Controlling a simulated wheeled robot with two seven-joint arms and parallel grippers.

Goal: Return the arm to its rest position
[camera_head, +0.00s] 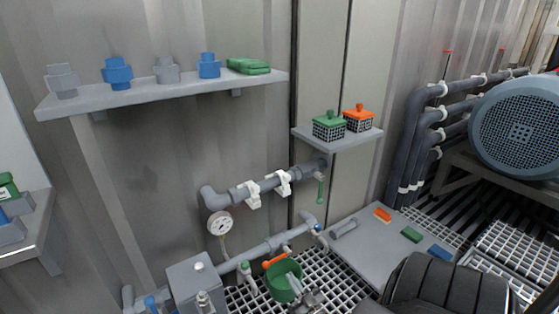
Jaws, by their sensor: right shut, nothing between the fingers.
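My right arm (445,287) shows as a black, ribbed shape at the bottom edge, right of centre. My right gripper (308,299) is small and partly cut off at the bottom edge, beside a green cup-shaped container (284,281). It is shut and holds nothing. I cannot tell whether it touches the container. My left gripper and arm are not in view.
Grey pipes with a pressure gauge (221,223) and an orange-handled valve (275,260) run along the wall. A shelf (160,95) holds grey and blue fittings. A small shelf (338,143) holds two caged boxes. A grey plate (368,252) carries coloured blocks. A blue motor (515,125) stands right.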

